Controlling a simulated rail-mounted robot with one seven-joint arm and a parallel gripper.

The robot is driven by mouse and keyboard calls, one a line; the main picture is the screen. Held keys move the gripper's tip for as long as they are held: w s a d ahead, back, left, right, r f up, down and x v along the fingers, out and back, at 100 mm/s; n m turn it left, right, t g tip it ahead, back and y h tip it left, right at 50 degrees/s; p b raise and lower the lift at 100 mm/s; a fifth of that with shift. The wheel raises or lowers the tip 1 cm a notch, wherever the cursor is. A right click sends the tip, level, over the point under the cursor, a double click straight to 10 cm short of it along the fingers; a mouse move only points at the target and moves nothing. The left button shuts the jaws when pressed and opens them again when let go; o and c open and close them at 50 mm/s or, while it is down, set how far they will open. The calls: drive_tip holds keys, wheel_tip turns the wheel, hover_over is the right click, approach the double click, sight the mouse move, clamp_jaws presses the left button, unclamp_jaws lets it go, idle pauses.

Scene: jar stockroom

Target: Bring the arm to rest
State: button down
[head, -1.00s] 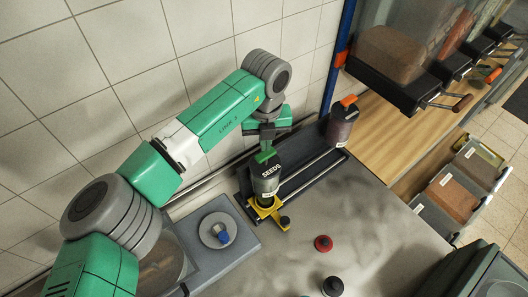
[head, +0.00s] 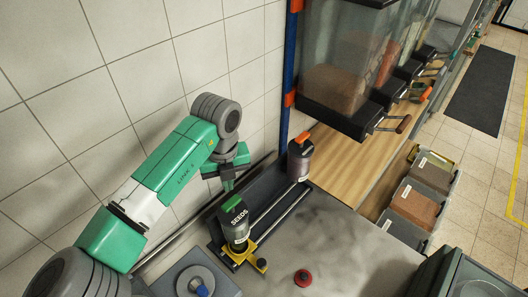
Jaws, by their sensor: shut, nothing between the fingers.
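My gripper (head: 228,187) is shut and empty. It points down at the end of my green and grey arm, close above and slightly behind the lid of a jar labelled SEEDS (head: 238,230). A small gap or light contact between fingertips and lid is hard to tell. The jar has a dark lid with a green patch (head: 232,204) and stands upright in a yellow holder (head: 238,256) at the near end of a dark rail fixture (head: 263,195).
A second jar with an orange top (head: 299,160) stands at the fixture's far end. A red knob-like piece (head: 302,277) lies on the grey table (head: 345,245). A grey unit with a round plate (head: 192,277) is at front left. Clear bins (head: 345,60) hang at the back right.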

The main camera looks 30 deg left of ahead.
drive_tip(key=w+d+r+n+t+h, duration=0.1)
drive_tip(key=w+d+r+t, duration=0.2)
drive_tip(key=w+d, duration=0.5)
drive_tip(key=w+d+r+n+t, duration=0.1)
drive_tip(key=w+d+r+t, duration=0.2)
drive_tip(key=d, duration=0.8)
drive_tip(key=w+d+r+n+t+h, duration=0.25)
drive_tip(key=d+r+n+t, duration=0.3)
drive_tip(key=d+r, duration=1.1)
drive_tip(key=s+d+r+n+t+h, duration=0.2)
drive_tip(key=s+d+r+n+t, duration=0.1)
drive_tip(key=s+r+n+t, duration=0.65)
drive_tip(key=s+a+r+n+t+y, duration=0.4)
drive_tip(key=s+r+n, duration=0.4)
drive_tip(key=s, duration=0.5)
drive_tip(key=shift+s+a+r+n+y, duration=0.4)
drive_tip(key=shift+a+r+y, duration=0.3)
drive_tip(key=shift+a+y, duration=0.25)
